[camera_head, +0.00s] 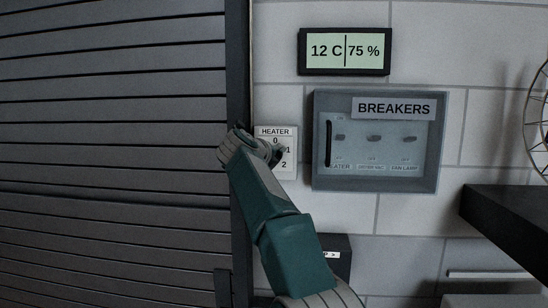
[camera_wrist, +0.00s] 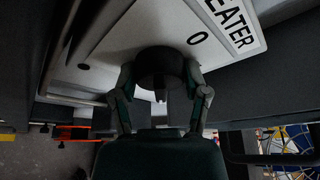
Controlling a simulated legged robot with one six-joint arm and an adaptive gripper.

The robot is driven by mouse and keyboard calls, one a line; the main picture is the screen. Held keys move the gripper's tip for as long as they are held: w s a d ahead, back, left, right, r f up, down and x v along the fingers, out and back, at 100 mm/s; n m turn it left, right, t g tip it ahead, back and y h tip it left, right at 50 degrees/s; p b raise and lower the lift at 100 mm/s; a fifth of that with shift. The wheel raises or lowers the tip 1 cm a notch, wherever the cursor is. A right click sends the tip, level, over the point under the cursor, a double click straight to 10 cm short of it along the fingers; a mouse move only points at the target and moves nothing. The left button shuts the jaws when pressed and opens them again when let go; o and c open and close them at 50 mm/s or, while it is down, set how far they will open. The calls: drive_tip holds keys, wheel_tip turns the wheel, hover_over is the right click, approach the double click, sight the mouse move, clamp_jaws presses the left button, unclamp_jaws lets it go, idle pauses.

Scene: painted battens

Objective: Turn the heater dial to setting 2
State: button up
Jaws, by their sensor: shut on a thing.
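The heater panel (camera_head: 290,135) is a white plate on the wall, marked HEATER with 0, 1 and 2 down its right part. In the wrist view the panel (camera_wrist: 120,40) fills the top, with the 0 and part of the word HEATER showing. The round dark dial (camera_wrist: 160,62) stands out from the panel. My gripper (camera_wrist: 161,78) has a finger on each side of the dial and is shut on it. In the head view my gripper (camera_head: 270,152) covers most of the dial. I cannot tell which number the dial points to.
A breaker box (camera_head: 432,150) with several switches is on the wall right of the panel. A display (camera_head: 345,51) above reads 12 C and 75 %. A slatted shutter (camera_head: 110,120) is close on the left. A dark shelf (camera_head: 505,215) juts out at the right.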

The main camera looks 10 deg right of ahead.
drive_tip(key=shift+w+f+m+y, duration=0.1)
drive_tip(key=shift+f+m+y, duration=0.3)
drive_tip(key=shift+f+m, duration=0.1)
drive_tip(key=shift+r, duration=0.15)
drive_tip(key=o, duration=1.1)
drive_tip(key=shift+w, duration=0.1)
drive_tip(key=shift+a+r, duration=0.1)
drive_tip(key=shift+a, duration=0.05)
drive_tip(key=shift+s+r, duration=0.15)
drive_tip(key=shift+s, duration=0.05)
drive_tip(key=shift+s+a+r, duration=0.1)
drive_tip(key=shift+s+a, duration=0.05)
drive_tip(key=shift+s, duration=0.2)
drive_tip(key=v, duration=1.1)
drive_tip(key=shift+w+a, duration=0.1)
drive_tip(key=shift+a, duration=0.1)
